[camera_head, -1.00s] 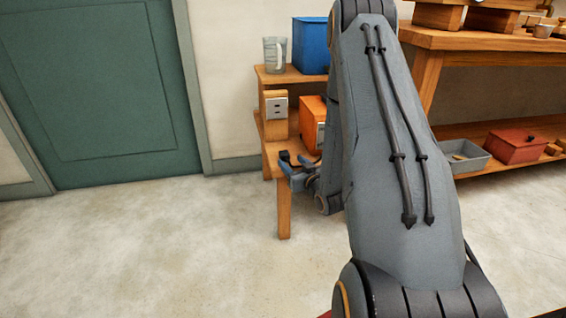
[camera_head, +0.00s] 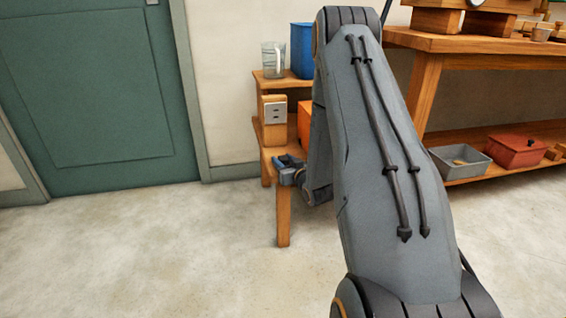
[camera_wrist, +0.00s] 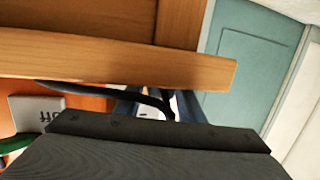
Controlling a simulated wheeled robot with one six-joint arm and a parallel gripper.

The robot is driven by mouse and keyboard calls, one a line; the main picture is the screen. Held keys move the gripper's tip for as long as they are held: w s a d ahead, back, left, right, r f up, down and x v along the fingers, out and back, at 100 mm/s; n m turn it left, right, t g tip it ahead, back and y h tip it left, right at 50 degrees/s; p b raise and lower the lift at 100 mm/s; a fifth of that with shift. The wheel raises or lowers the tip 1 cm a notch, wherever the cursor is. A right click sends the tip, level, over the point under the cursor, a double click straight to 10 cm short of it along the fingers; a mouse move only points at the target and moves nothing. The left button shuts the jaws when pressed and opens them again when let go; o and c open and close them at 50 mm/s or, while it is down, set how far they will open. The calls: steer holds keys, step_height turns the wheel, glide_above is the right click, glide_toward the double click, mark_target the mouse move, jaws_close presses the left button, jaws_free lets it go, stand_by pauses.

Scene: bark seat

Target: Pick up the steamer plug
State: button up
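My gripper (camera_head: 288,162) is at the front of the low wooden stand, beside its lower board. In the wrist view its blue fingers (camera_wrist: 155,104) show partly, just beyond the wood edge, with a gap between them. A black cable (camera_wrist: 100,90) curves from the left and ends between the fingers. A small pale patch shows there too. I cannot tell whether the steamer plug is at the cable's end or between the fingers, because the wood edge and my wrist hide most of it. Whether the fingers grip anything is not clear.
The wooden stand (camera_head: 283,215) carries a grey socket plate (camera_head: 274,112), an orange box (camera_head: 304,122), a glass jug (camera_head: 273,60) and a blue bin (camera_head: 302,50). Its board edge (camera_wrist: 110,62) crosses close to my wrist. A workbench (camera_head: 430,40) stands right. The floor is clear.

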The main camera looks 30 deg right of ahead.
mark_target(283, 157)
steer(key=c, duration=0.6)
step_height(283, 157, up, 10)
steer(key=p, duration=0.4)
steer(key=s+a+f+n+g+y, duration=0.1)
steer(key=s+a+f+n+y, duration=0.25)
steer(key=s+a, duration=0.2)
steer(key=s+a+f+n+y, duration=0.2)
steer(key=s+a+f+y, duration=0.1)
steer(key=s+a+y, duration=0.25)
steer(key=s+a+r+n+g+y, duration=0.1)
steer(key=s+a+n+g+y, duration=0.5)
steer(key=s+a, duration=0.9)
steer(key=w+r+m+t+h+p, duration=0.3)
steer(key=r+p, duration=0.4)
steer(key=p, duration=0.2)
steer(key=w+r+m+t+h+p, duration=0.2)
steer(key=r+h+p, duration=0.1)
steer(key=r+p, duration=0.4)
steer(key=s+r+m+h+p, duration=0.1)
steer(key=s+r+h+p, duration=0.1)
steer(key=r+p, duration=0.2)
steer(key=s+d+r+m+t+h+p, duration=0.1)
steer(key=s+r+m+h+p, duration=0.1)
steer(key=p, duration=0.4)
steer(key=s+d+r+m+t+h+p, duration=0.1)
steer(key=s+r+m+h+p, duration=0.1)
steer(key=r+p, duration=0.4)
steer(key=shift+s+r+m+h, duration=0.25)
steer(key=shift+r+h, duration=0.2)
steer(key=shift+h, duration=0.35)
